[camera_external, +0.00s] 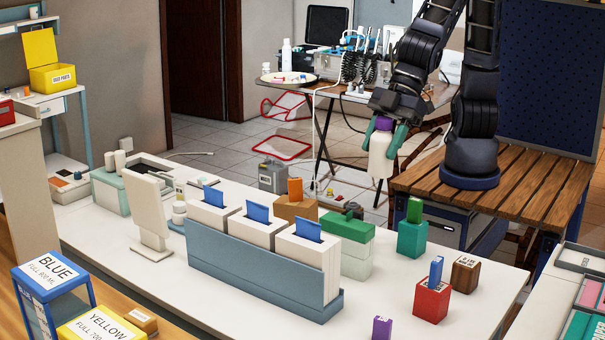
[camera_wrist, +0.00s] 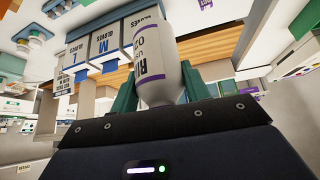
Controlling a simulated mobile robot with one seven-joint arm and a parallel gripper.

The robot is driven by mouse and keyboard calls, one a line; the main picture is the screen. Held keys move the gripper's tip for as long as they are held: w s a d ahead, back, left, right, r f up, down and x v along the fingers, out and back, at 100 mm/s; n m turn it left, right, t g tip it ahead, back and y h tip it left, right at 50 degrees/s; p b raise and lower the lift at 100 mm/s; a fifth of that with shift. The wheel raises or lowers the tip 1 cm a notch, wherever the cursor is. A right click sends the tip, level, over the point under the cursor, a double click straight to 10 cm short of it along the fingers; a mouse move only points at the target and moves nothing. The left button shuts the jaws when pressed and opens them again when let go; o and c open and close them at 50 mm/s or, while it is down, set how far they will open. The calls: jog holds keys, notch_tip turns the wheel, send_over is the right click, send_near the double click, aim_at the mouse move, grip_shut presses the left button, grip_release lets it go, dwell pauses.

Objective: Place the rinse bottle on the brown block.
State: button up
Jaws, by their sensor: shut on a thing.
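The rinse bottle (camera_external: 380,160) is white with a purple cap. It hangs upright in my gripper (camera_external: 383,137), whose green fingers are shut on its upper part. The bottle is in the air, left of the wooden bench and beyond the white counter. A small brown block (camera_external: 465,274) with a pale label stands on the counter at the right, well below and right of the bottle. Another brown block (camera_external: 293,208) with an orange top piece stands behind the dispensers.
A red block (camera_external: 432,301) with a blue top piece stands just left of the small brown block. A green block (camera_external: 411,238) stands behind them, and a purple item (camera_external: 382,328) in front. Glove boxes (camera_external: 262,262) fill the counter's middle.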

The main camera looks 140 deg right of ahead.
jog(key=s+a+n+y, duration=0.1)
jog(key=s+a+n, duration=0.1)
jog(key=s+a, duration=0.5)
jog(key=s+a+n+y, duration=0.1)
jog(key=s+a+n, duration=0.15)
jog(key=a, duration=0.75)
send_over(468, 262)
jog(key=shift+m+y, duration=0.25)
jog(key=shift+y, duration=0.05)
notch_tip(468, 262, down, 20)
jog(key=shift+r, duration=0.1)
jog(key=o, duration=1.1)
jog(key=shift+s+r, duration=0.15)
jog(key=shift+r, duration=0.15)
jog(key=shift+v, duration=3.35)
